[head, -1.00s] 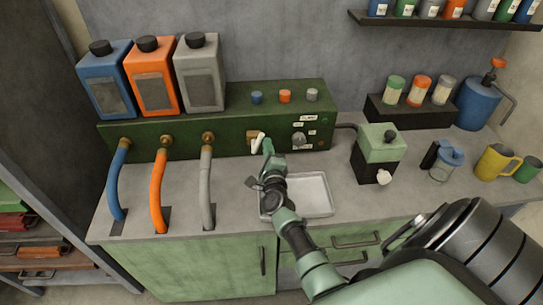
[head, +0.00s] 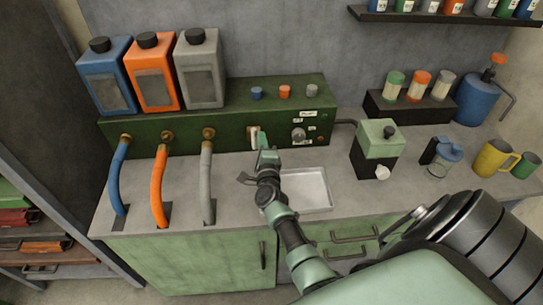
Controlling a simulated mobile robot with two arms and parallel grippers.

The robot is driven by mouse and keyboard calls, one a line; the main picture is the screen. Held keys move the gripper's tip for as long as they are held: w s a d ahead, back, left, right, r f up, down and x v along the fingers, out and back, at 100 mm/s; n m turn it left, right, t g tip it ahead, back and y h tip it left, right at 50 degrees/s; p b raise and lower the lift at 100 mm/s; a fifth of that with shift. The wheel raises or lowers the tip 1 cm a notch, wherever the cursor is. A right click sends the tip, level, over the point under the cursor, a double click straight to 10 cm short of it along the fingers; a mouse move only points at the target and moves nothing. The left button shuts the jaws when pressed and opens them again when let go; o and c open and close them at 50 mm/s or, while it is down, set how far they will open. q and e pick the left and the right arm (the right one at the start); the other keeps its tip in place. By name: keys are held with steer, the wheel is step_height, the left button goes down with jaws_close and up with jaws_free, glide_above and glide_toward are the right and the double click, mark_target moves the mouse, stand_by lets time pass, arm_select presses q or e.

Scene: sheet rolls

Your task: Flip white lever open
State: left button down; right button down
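The white lever (head: 255,136) is on the front face of the green machine box (head: 225,122), above the counter. It looks upright, and its lower part is partly hidden by my gripper. My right gripper (head: 262,150) is at the lever, just in front of and below it. Its fingers are small and overlap the lever in the head view, so I cannot tell whether they are open, shut or touching it. My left gripper is not in view.
A metal tray (head: 306,188) lies on the counter under my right arm. Blue, orange and grey hoses (head: 159,188) run down at the left. A green-topped grinder (head: 378,148), a jar (head: 441,157) and a yellow mug (head: 494,157) stand at the right.

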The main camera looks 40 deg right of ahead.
steer(key=shift+a+r, duration=0.1)
steer(key=shift+a, duration=0.05)
steer(key=p+v, duration=0.2)
steer(key=v, duration=0.5)
steer(key=shift+s, duration=0.35)
